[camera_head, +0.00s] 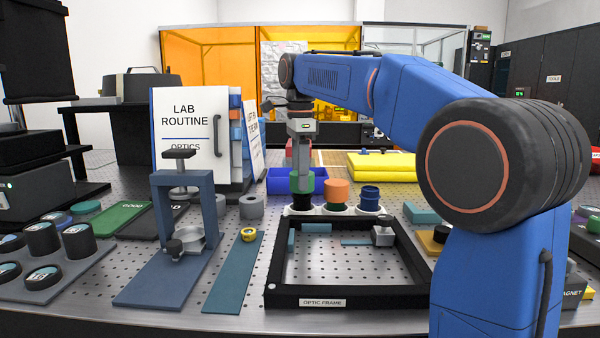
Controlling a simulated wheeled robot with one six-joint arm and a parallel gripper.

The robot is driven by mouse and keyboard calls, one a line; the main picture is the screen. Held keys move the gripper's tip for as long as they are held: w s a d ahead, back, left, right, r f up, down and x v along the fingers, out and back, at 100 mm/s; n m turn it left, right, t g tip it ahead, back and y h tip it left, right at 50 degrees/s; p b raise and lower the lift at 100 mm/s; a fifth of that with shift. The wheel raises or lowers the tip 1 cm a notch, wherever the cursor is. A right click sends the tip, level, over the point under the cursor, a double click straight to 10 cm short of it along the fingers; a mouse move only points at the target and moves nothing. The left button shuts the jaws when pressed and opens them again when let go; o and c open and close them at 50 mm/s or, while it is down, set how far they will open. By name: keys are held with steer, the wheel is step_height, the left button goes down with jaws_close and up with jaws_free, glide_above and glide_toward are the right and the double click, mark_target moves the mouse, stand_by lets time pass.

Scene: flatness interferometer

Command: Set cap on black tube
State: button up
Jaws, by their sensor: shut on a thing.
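My gripper (302,183) points straight down at the middle of the bench and is shut on a green cap (318,182). The grey fingers cover the middle of the cap; its green sides show on both sides of them. Directly below is the black tube (303,201), upright at the left end of a white rack (340,212). The cap lines up over the tube, with no clear gap between them; I cannot tell whether it is seated.
Beside it in the rack stand an orange-topped tube (336,190) and a blue one (370,196). The black optic frame (345,296) lies in front. A blue bin (279,184) is behind; a blue press stand (160,235) is at left.

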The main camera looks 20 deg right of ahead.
steer(key=shift+f, duration=0.55)
steer(key=o, duration=1.1)
step_height(320, 180, up, 11)
steer(key=shift+f, duration=0.1)
steer(key=shift+r, duration=0.6)
steer(key=shift+s, duration=0.15)
